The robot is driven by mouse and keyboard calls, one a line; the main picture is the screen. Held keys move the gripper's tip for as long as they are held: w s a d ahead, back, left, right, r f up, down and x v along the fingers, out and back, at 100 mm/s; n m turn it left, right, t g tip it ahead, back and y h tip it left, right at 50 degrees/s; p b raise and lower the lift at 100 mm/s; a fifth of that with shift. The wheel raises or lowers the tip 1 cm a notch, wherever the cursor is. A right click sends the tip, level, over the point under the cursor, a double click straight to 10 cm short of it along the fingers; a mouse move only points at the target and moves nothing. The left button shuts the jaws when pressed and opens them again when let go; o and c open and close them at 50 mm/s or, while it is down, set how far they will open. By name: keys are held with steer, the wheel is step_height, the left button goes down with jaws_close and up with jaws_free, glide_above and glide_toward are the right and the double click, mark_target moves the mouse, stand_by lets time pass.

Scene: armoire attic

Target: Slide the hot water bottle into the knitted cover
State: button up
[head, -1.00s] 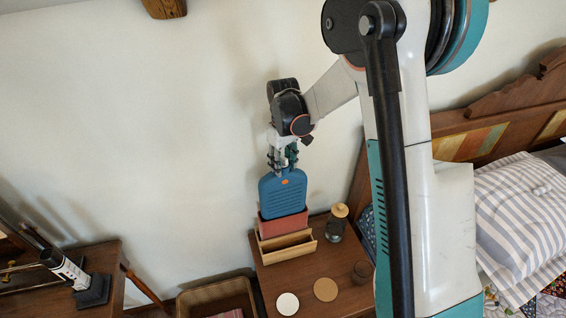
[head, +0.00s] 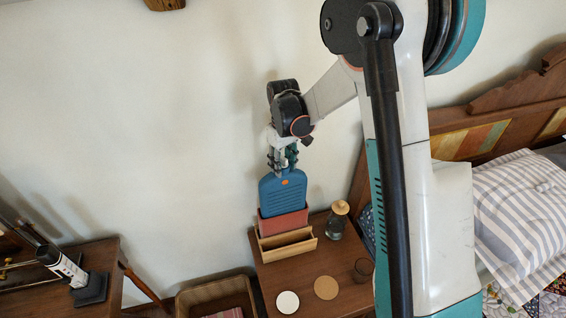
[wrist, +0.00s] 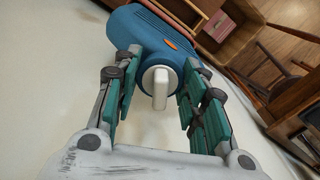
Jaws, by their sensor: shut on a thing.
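The blue hot water bottle (head: 283,195) hangs upright, neck up, with an orange mark on its front. My gripper (head: 283,166) is shut on the bottle's neck. The wrist view shows the white stopper (wrist: 160,88) between my fingers and the blue body (wrist: 140,36) beyond them. The reddish knitted cover (head: 284,222) stands upright in a wooden holder (head: 287,246) on the bedside table. The bottle's lower edge is at the cover's top edge. It appears to enter the mouth, but how deep is hidden.
The bedside table (head: 275,280) also bears a white disc (head: 288,302), a cork disc (head: 326,288), a lantern (head: 337,222) and a small dark cup (head: 363,270). A wicker basket (head: 215,295) stands left of it. The bed with a striped pillow (head: 525,210) is at the right.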

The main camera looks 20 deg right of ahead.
mark_target(283, 192)
steer(key=shift+f+b, duration=1)
steer(key=shift+f, duration=0.1)
stand_by(1.1)
steer(key=shift+f+b, duration=2.65)
steer(key=shift+f, duration=0.7)
steer(key=shift+f+b, duration=2)
steer(key=shift+f, duration=0.55)
